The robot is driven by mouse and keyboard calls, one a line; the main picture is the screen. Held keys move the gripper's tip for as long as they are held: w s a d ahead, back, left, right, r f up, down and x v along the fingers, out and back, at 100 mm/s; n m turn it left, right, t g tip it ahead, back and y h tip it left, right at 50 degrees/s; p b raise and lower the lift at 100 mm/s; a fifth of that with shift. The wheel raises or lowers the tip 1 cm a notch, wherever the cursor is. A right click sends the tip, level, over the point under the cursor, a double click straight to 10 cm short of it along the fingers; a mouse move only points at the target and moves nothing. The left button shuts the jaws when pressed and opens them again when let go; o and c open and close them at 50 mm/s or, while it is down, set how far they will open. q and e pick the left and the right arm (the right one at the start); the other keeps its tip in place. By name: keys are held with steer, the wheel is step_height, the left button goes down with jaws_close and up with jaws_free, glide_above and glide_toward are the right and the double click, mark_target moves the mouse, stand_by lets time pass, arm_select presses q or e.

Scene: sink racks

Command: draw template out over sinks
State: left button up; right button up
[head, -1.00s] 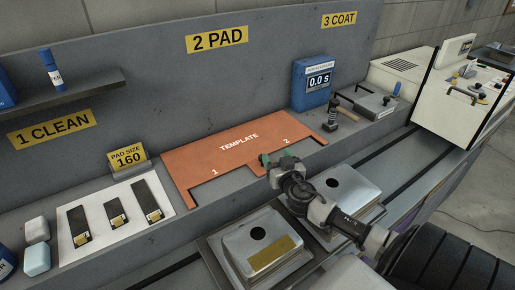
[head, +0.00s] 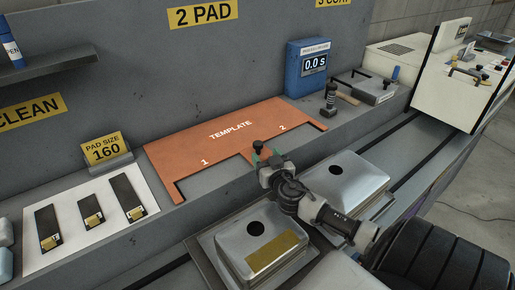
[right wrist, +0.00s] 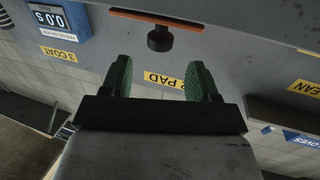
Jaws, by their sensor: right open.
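The orange template (head: 190,146) lies flat on the grey ledge, its cut-outs facing the sinks. In the right wrist view its thin orange edge (right wrist: 185,22) shows with a round dark knob (right wrist: 160,40) on it. My right gripper (head: 262,157) is at the template's middle tab and hides part of it. In the right wrist view its green-padded fingers (right wrist: 160,75) are open and empty, with the knob ahead of the gap, apart from both fingers. Two metal sinks, a nearer one (head: 240,236) and a farther one (head: 352,172), sit in front of the ledge. My left gripper is out of view.
A white sheet with dark pads (head: 70,220) and a pad-size sign (head: 107,147) are left of the template. A grey wall rises behind.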

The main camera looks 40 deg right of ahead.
mark_target(260, 147)
steer(key=p+x, duration=0.1)
steer(key=x, duration=0.5)
steer(key=shift+w+d+r+p, duration=0.1)
steer(key=shift+w+d+p, duration=0.1)
steer(key=shift+w+p, duration=0.1)
steer(key=shift+w+d, duration=0.1)
steer(key=shift+w, duration=0.2)
jaws_close()
steer(key=shift+s, duration=0.1)
